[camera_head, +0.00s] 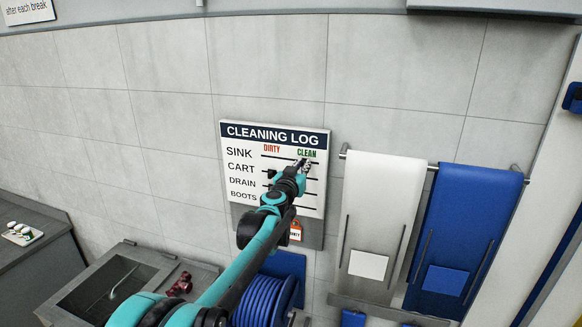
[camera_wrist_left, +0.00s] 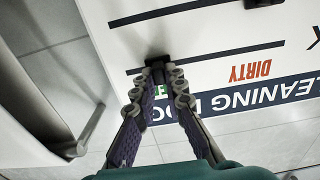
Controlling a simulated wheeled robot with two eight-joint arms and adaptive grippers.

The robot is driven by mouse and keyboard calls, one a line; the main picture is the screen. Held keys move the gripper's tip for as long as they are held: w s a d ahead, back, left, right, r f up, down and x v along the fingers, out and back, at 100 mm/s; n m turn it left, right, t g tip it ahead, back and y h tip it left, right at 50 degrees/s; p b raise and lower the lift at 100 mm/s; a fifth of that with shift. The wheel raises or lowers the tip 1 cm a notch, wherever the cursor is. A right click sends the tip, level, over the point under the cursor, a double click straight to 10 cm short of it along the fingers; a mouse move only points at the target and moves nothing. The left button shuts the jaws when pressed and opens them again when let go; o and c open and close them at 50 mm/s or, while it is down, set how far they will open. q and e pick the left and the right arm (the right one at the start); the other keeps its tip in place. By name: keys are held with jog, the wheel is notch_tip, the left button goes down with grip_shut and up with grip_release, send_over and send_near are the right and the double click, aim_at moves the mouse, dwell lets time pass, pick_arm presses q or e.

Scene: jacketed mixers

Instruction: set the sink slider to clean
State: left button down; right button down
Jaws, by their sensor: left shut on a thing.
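The white cleaning log board (camera_head: 240,180) hangs on the tiled wall with rows SINK, CART, DRAIN and BOOTS under red DIRTY and green CLEAN headings. My left gripper (camera_head: 303,164) is at the SINK row, below the word CLEAN. In the left wrist view, which shows the board upside down, my left gripper (camera_wrist_left: 160,72) is shut on the small black sink slider (camera_wrist_left: 156,60). The slider is on the line nearest the headings, close to its CLEAN end. The fingers partly hide the slider and the word CLEAN. My right gripper is in neither view.
Another dark slider (camera_head: 271,173) is at the DIRTY end of the CART row. White (camera_head: 385,190) and blue (camera_head: 470,215) aprons hang on a rail to the right. A blue hose reel (camera_head: 265,300) and a sink (camera_head: 110,285) are below.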

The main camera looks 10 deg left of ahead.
pick_arm(q)
jog(key=shift+s+d, duration=0.1)
jog(key=shift+d, duration=0.3)
jog(key=c, duration=1.6)
grip_release()
jog(key=shift+o, duration=0.2)
jog(key=shift+d, duration=0.1)
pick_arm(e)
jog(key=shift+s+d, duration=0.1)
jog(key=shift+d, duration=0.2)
pick_arm(q)
jog(key=s+a, duration=0.2)
jog(key=s, duration=1)
jog(key=shift+a, duration=0.15)
